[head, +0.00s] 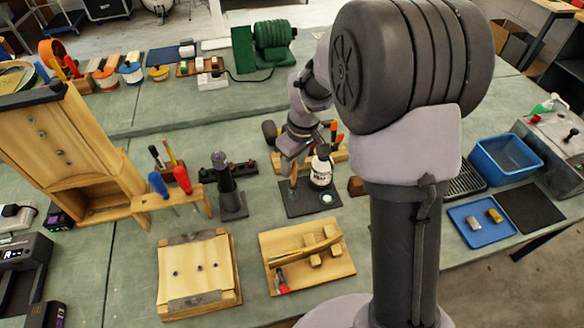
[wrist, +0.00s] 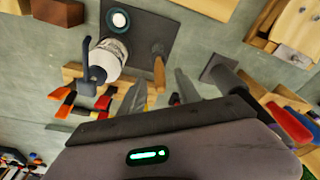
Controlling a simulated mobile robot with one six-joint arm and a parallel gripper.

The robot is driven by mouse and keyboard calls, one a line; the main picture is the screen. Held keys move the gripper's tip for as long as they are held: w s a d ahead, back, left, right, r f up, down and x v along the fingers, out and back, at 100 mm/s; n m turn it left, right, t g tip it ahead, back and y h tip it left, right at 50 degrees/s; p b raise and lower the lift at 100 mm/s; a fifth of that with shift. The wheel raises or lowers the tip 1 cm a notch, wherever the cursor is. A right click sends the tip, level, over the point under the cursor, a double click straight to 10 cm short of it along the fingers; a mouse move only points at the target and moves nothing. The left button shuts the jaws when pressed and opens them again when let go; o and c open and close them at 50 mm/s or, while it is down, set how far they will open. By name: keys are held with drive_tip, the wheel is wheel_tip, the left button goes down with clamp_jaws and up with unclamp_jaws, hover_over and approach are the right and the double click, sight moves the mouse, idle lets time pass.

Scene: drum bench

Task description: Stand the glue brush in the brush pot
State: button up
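The glue brush shows its wooden handle (head: 293,184) upright at the left of a dark mat (head: 300,211). In the wrist view the handle (wrist: 159,75) points toward me from a small round grey shape (wrist: 158,49); I cannot tell whether that is the brush pot or the brush's own end. A white glue bottle (head: 321,173) stands to its right. A small round dish with a pale centre (head: 327,198) sits in front of the bottle. My gripper (head: 292,158) is above the handle, its fingers (wrist: 161,79) apart on either side of it; no contact is clear.
A wooden rack with coloured-handled tools (wrist: 90,98) stands close behind the mat. A dark post on a base (head: 231,190) is to the left. A wooden tray (head: 328,271) lies in front, and a brown block (head: 356,186) to the right.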

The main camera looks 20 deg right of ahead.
wheel_tip(320, 180, up, 12)
drive_tip(key=s+d+p, duration=0.1)
drive_tip(key=p, duration=0.2)
drive_tip(key=shift+s+r, duration=0.25)
drive_tip(key=shift+s, duration=0.15)
